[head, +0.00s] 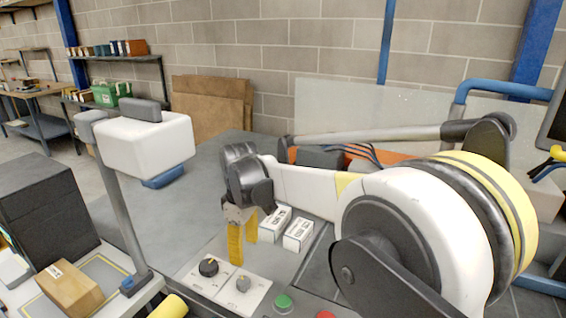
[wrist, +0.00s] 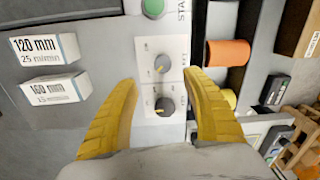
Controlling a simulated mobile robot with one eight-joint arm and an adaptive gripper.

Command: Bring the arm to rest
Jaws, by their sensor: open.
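My gripper (head: 243,232) hangs at the end of my white arm, pointing down in the head view, with yellow fingers. In the wrist view the two yellow fingers of my gripper (wrist: 163,112) stand wide apart with nothing between them but the panel below. A control panel (head: 228,285) with two dark knobs lies under and in front of the fingers. The upper knob (wrist: 161,64) and lower knob (wrist: 165,106) show between the fingers in the wrist view. I cannot tell the exact height of the fingertips above the panel.
Two white boxes, one marked 120 mm (wrist: 45,50) and one 160 mm (wrist: 54,86), stand beside the panel. A green button (head: 284,302) is near the panel. A white scanner-like head on a post (head: 146,143) rises at left. A cardboard box (head: 70,290) lies lower left.

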